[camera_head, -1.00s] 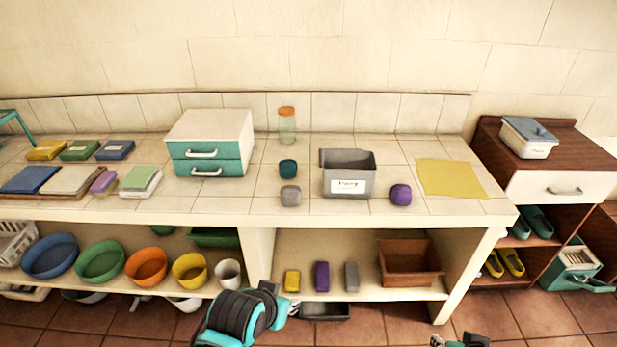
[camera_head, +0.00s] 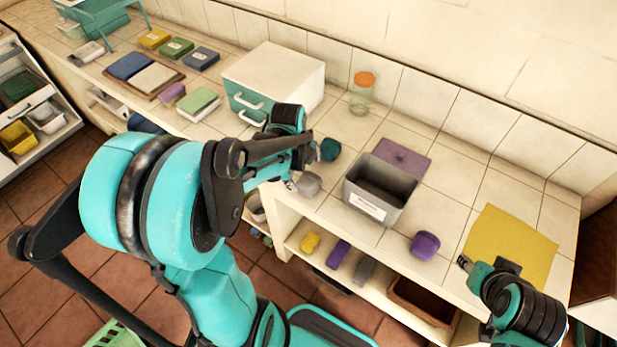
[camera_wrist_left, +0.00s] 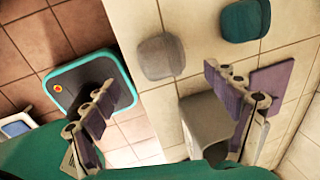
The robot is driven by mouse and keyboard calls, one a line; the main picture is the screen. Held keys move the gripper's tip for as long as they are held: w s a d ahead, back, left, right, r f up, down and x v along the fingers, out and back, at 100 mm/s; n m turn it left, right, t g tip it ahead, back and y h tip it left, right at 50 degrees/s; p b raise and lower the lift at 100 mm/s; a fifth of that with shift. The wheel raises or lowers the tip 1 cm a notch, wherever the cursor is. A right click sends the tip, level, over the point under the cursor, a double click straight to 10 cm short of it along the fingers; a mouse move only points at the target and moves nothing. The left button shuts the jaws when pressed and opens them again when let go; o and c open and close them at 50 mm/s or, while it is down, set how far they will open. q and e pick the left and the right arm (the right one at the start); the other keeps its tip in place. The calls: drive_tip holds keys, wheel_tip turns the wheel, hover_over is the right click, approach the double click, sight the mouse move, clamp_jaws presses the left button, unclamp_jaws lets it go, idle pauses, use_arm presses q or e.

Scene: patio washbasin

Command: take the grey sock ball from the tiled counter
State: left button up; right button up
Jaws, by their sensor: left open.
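The grey sock ball (camera_head: 309,185) lies near the front edge of the tiled counter (camera_head: 333,213), left of a grey bin. It also shows in the left wrist view (camera_wrist_left: 160,58), beyond the fingers. My left gripper (camera_head: 302,168) is at the counter's front edge, close beside the grey ball. In the left wrist view its fingers (camera_wrist_left: 165,105) are spread apart with nothing between them. I cannot tell whether a finger touches the ball. My right gripper (camera_head: 485,264) is by the yellow cloth at the right; its finger opening is unclear.
A teal ball (camera_head: 329,149) lies just behind the grey one. The grey bin (camera_head: 378,190) stands to the right, with a flat purple piece (camera_head: 403,158) behind it and a purple ball (camera_head: 425,245) beyond. A teal-drawered box (camera_head: 273,75) and a jar (camera_head: 361,95) stand behind.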

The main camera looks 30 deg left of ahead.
sight(307, 180)
use_arm(q)
drive_tip(key=b+x, duration=0.1)
drive_tip(key=x, duration=0.2)
drive_tip(key=shift+a+f, duration=0.15)
drive_tip(key=shift+f, duration=0.15)
drive_tip(key=b+x, duration=0.2)
drive_tip(key=x, duration=0.2)
drive_tip(key=shift+w+f+b, duration=0.15)
drive_tip(key=shift+f+b, duration=0.05)
drive_tip(key=shift+b, duration=0.1)
drive_tip(key=shift+r, duration=0.1)
drive_tip(key=shift+c, duration=1.3)
drive_tip(key=c, duration=1)
